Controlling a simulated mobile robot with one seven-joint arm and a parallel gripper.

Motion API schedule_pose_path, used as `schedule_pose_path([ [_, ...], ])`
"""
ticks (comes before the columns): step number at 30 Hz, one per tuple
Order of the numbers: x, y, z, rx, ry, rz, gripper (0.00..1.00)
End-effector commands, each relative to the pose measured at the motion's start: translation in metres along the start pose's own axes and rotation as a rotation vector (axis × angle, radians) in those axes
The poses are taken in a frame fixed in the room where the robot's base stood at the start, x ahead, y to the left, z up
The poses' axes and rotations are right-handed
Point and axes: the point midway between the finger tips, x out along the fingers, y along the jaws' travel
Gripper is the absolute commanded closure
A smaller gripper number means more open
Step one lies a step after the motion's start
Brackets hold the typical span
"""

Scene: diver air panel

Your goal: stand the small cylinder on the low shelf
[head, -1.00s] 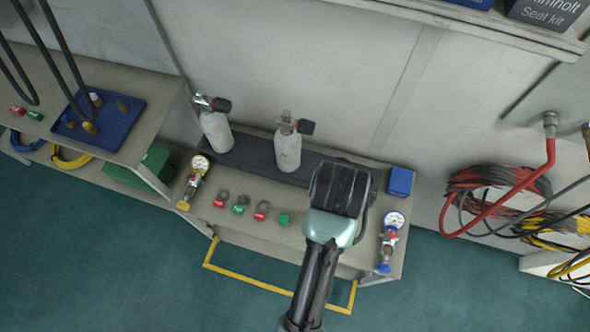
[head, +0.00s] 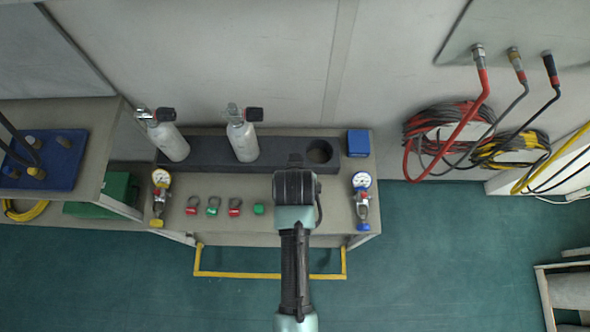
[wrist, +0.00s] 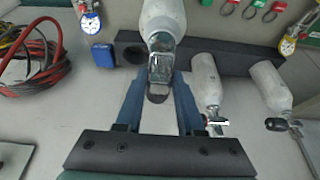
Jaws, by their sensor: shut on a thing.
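My gripper (head: 295,160) is in front of the dark rack in the head view, its body hiding what it holds. In the wrist view my gripper's blue fingers (wrist: 160,78) are shut on the valve end of a pale cylinder (wrist: 163,15). The cylinder's far end runs out of the picture. A grey low shelf (head: 335,205) carries the dark rack (head: 285,152). Two other white cylinders stand in the rack, a left one (head: 172,143) and a right one (head: 243,143). A round hole (head: 320,152) at the rack's right is empty.
A blue box (head: 358,143) sits right of the rack. Gauges stand at the shelf's left (head: 160,190) and right (head: 362,195) ends. Several red and green fittings (head: 213,206) line the front. A yellow rail (head: 270,276) juts out below. Coiled hoses (head: 440,135) hang at right.

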Motion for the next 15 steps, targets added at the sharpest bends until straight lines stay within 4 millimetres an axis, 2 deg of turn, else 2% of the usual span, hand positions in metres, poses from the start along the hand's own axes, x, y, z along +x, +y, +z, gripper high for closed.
schedule_pose_path([
  [13, 0.0038, -0.0002, -0.0021, 0.000, 0.012, 0.000, 1.00],
  [14, 0.0061, 0.0000, 0.0023, 0.000, 0.001, 0.000, 0.61],
  [15, 0.0055, 0.0000, 0.0020, 0.000, 0.001, 0.000, 0.54],
])
